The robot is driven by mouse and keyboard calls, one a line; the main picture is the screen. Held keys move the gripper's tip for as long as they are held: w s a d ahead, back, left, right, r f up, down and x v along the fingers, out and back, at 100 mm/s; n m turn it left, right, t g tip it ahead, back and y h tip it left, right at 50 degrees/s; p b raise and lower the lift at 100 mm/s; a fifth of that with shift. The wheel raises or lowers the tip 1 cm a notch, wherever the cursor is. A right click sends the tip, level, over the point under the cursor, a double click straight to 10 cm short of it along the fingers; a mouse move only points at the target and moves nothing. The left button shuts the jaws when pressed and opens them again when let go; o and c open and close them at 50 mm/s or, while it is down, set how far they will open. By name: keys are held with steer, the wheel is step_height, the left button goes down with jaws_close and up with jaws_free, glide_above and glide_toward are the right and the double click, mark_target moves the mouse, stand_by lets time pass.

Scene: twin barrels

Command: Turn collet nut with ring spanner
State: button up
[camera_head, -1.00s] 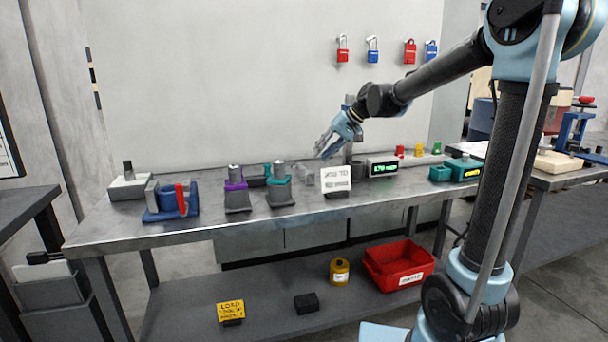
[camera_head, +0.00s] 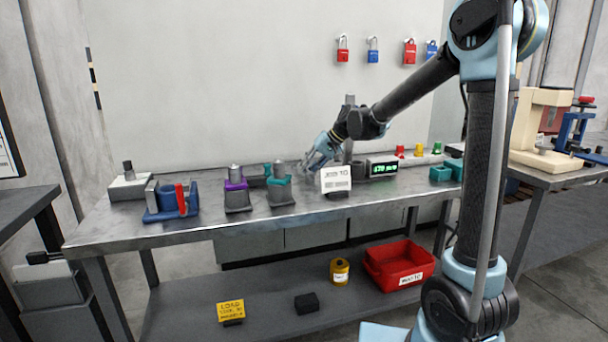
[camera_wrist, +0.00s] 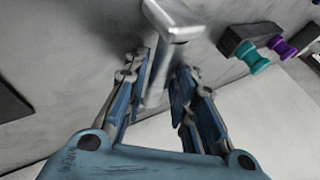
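Two grey barrels stand side by side on the bench, the left with a purple collar (camera_head: 235,184) and the right with a teal collar (camera_head: 279,181). Both have metal tops; I cannot tell which part is the collet nut. My gripper (camera_head: 308,163) is low over the bench, right of the teal-collared barrel and behind the white sign. In the wrist view my gripper (camera_wrist: 160,78) has its fingers apart. A pale metal piece with a blocky head (camera_wrist: 178,20) shows beyond and between them. I cannot tell whether it is the ring spanner or whether the fingers touch it.
A white sign (camera_head: 336,180) stands in front of my gripper. A digital display (camera_head: 382,168) is to its right. A blue holder with a red part (camera_head: 171,202) is at the left. A dark block with teal and purple pieces (camera_wrist: 240,45) shows in the wrist view.

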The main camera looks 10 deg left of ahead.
jaws_close()
steer(key=shift+r, duration=0.15)
step_height(320, 180, up, 18)
stand_by(0.6)
steer(key=shift+c, duration=2.3)
jaws_free()
jaws_close()
